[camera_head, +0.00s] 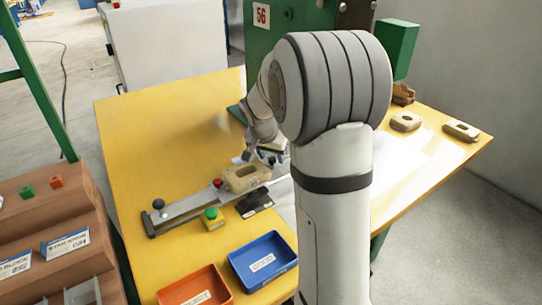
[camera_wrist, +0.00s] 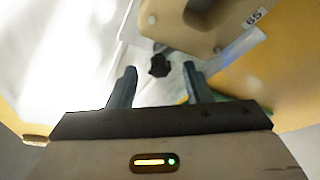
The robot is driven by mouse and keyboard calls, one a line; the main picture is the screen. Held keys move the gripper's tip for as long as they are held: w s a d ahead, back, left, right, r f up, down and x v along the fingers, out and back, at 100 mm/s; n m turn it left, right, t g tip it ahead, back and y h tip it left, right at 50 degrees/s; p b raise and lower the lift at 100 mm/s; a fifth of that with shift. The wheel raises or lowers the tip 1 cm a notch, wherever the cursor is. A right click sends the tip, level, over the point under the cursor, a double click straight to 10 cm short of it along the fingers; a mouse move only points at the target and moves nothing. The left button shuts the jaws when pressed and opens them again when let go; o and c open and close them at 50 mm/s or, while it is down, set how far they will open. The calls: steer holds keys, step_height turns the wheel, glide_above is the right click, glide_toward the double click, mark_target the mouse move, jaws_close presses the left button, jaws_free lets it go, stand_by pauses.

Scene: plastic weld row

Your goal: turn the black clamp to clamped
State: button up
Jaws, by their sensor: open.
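A black lobed knob (camera_wrist: 159,66), which appears to be the black clamp's handle, lies between and just beyond my fingertips in the wrist view. I cannot tell whether the fingers touch it or how the clamp is turned. My gripper (camera_wrist: 160,72) is open, one finger on each side of the knob, with nothing held. In the head view my gripper (camera_head: 264,157) is low over the far end of the fixture, and its fingertips are hard to make out. A beige part (camera_head: 240,180) sits in the fixture and also shows in the wrist view (camera_wrist: 222,22).
A green button box (camera_head: 211,218) and a black device (camera_head: 254,203) stand in front. Blue (camera_head: 238,273) and orange (camera_head: 187,285) trays are nearer. The left table is clear.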

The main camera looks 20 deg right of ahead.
steer(key=shift+c, duration=0.4)
steer(key=c, duration=0.9)
steer(key=shift+s+d+r+n+t+y+p, duration=0.1)
steer(key=shift+n+t+y+p, duration=0.1)
steer(key=shift+n+p, duration=0.45)
steer(key=shift+s+d+r+n+t+y+p, duration=0.1)
steer(key=shift+n+y+p, duration=0.1)
steer(key=shift+n+p, duration=0.45)
steer(key=shift+f+n+y+p, duration=0.2)
steer(key=shift+n+y+p, duration=0.1)
steer(key=shift+n, duration=0.6)
steer(key=o, duration=1)
steer(key=shift+a+f+b, duration=0.1)
steer(key=shift+b, duration=0.3)
